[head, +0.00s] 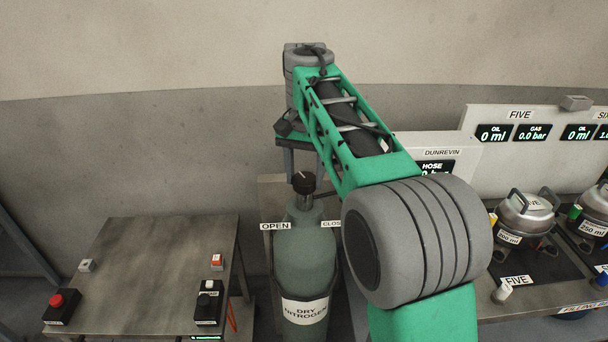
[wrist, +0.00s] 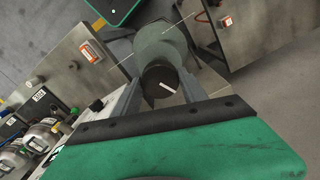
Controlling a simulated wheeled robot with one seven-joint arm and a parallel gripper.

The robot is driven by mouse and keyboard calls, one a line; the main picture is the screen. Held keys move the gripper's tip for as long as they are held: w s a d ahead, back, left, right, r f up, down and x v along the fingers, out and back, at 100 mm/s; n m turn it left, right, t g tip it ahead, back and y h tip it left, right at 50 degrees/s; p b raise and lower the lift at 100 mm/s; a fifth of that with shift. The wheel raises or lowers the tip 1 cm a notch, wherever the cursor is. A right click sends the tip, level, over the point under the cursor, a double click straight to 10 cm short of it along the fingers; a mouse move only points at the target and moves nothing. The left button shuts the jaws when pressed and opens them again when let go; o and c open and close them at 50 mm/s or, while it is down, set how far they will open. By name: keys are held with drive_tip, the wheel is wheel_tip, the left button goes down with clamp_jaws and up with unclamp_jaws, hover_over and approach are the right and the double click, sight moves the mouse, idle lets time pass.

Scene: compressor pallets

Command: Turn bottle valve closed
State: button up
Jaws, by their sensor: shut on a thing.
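The nitrogen bottle (head: 303,258) is a grey-green cylinder labelled DRY NITROGEN, standing upright. Its valve is a black round knob (head: 304,184) on top with a white pointer line. An OPEN label (head: 275,226) is left of the bottle neck, and a CLOSED label (head: 331,224) is right of it, partly covered by my arm. My gripper (head: 303,168) comes down from above and is shut on the knob. In the wrist view the knob (wrist: 158,79) sits between my two grey fingers (wrist: 160,92), with the bottle (wrist: 163,48) beyond it and the white line showing.
A metal table (head: 150,262) at left carries a red button box (head: 60,306), a black switch box (head: 209,302) and small switches. At right a bench holds metal pots (head: 526,212) below a panel with OIL, GAS and HOSE displays (head: 493,133). Floor shows between table and bottle.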

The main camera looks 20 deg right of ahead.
sight(305, 178)
drive_tip(key=m, duration=0.5)
idle(0.7)
drive_tip(key=o, duration=1.4)
drive_tip(key=shift+r, duration=0.1)
wheel_tip(305, 178, up, 8)
drive_tip(key=p, duration=0.7)
drive_tip(key=shift+p, duration=0.3)
drive_tip(key=shift+f, duration=0.2)
